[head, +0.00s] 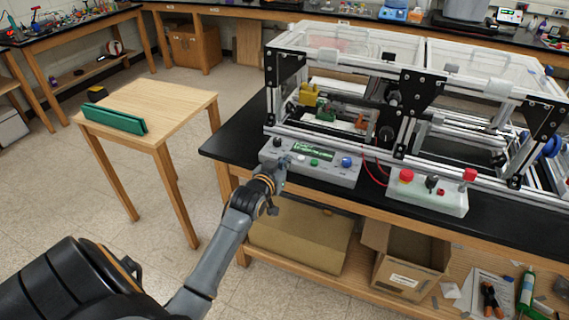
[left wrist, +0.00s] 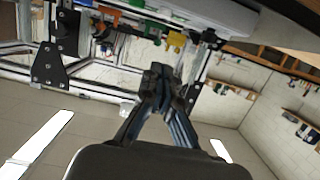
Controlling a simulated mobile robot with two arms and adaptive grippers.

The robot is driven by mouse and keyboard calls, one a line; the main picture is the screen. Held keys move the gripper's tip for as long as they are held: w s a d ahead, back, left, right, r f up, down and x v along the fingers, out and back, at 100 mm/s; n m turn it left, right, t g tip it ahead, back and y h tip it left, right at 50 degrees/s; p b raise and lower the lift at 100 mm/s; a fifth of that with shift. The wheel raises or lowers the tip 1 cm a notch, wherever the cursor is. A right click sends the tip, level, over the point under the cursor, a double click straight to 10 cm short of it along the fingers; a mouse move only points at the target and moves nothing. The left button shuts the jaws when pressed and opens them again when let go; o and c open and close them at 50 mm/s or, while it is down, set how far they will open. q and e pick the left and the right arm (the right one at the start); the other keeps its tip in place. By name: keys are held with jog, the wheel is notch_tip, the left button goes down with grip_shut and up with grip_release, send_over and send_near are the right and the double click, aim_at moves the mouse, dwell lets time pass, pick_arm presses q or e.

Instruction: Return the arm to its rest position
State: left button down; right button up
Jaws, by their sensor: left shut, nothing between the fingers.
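My left arm reaches in from the lower left of the head view. Its gripper (head: 281,169) is at the front edge of the black bench, by the left end of the grey control box (head: 322,170). I cannot tell whether it touches the box. In the left wrist view the left gripper (left wrist: 160,72) is shut, with its fingers together and nothing between them. The control box has a green display, a green button and a blue knob. My right gripper is in neither view.
An extrusion frame (head: 405,88) with clear covers stands on the black bench (head: 235,146). A white box with red knobs (head: 427,193) sits at the bench front. A small wooden table (head: 160,105) holds a green plate (head: 114,119). Open floor lies between table and bench.

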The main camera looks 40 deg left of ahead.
pick_arm(q)
jog(key=shift+s, duration=0.15)
dwell(0.5)
jog(key=s+d+f+m+g+h+b, duration=0.1)
jog(key=s+d+f+g, duration=0.3)
jog(key=f, duration=0.8)
jog(key=s+d+f+g, duration=0.15)
jog(key=s+f, duration=0.45)
jog(key=f, duration=0.7)
jog(key=s+d+f+m+g+h+b, duration=0.15)
jog(key=s+d+f, duration=0.35)
jog(key=f, duration=0.7)
jog(key=s+d+f+g, duration=0.2)
jog(key=s+f, duration=0.4)
jog(key=s, duration=0.6)
jog(key=s+d+f+m+g, duration=0.1)
jog(key=s+d+f+g, duration=0.1)
jog(key=s+f, duration=0.5)
jog(key=s+d+f+m+g+b, duration=0.1)
jog(key=s+f, duration=0.5)
jog(key=s, duration=1.1)
jog(key=shift+d+f+g+h, duration=0.3)
jog(key=shift+d+g+h, duration=0.15)
jog(key=shift+d+g, duration=0.45)
